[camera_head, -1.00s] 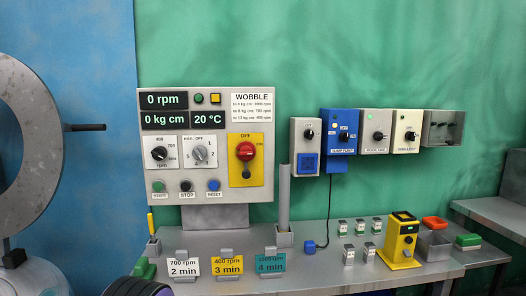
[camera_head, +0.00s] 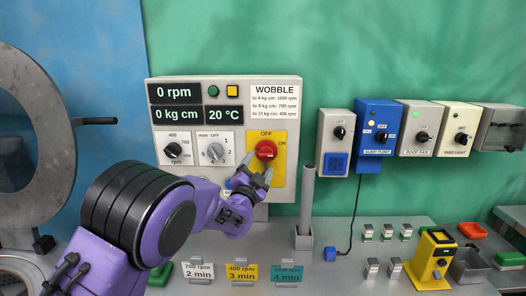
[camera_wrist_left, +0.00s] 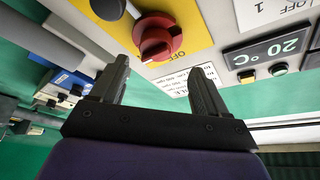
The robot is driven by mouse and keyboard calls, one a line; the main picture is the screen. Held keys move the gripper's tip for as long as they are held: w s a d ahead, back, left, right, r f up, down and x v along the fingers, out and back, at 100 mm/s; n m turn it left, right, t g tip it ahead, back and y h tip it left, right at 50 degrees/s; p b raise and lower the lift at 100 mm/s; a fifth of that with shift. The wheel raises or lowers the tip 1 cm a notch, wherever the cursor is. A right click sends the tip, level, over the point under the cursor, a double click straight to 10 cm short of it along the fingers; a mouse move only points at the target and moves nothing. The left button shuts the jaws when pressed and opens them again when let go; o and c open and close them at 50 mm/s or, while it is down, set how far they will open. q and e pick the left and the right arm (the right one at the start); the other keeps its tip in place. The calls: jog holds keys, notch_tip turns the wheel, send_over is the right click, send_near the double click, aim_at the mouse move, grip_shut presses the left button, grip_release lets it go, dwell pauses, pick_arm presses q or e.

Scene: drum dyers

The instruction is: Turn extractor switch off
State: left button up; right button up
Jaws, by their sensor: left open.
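The control panel (camera_head: 225,92) carries a red rotary knob (camera_head: 266,149) on a yellow plate (camera_head: 281,141) marked OFF at the top and ON at the right. Which mark the knob points to is hard to tell. My left gripper (camera_head: 252,176) is open and empty, just below and in front of the knob, and hides the plate's lower part. In the left wrist view the red knob (camera_wrist_left: 155,37) is ahead of the open fingers (camera_wrist_left: 160,66), apparently apart from them. My right gripper is not in view.
Dials, displays and buttons fill the panel's left. A grey upright tube (camera_head: 307,200) stands right of the panel. Wall boxes, including a blue sump pump box (camera_head: 377,133) and a roof fan box (camera_head: 418,125), hang further right. Cards (camera_head: 242,273) stand on the bench below.

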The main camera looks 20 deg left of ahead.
aim_at(264, 157)
pick_arm(q)
jog(key=x, duration=0.2)
jog(key=f+p+x, duration=0.1)
jog(key=x, duration=0.2)
jog(key=shift+w, duration=0.45)
jog(key=shift+s+r, duration=0.2)
jog(key=shift+s, duration=0.2)
jog(key=shift+w, duration=0.1)
jog(key=c, duration=1)
jog(key=shift+c, duration=0.2)
jog(key=shift+f, duration=0.1)
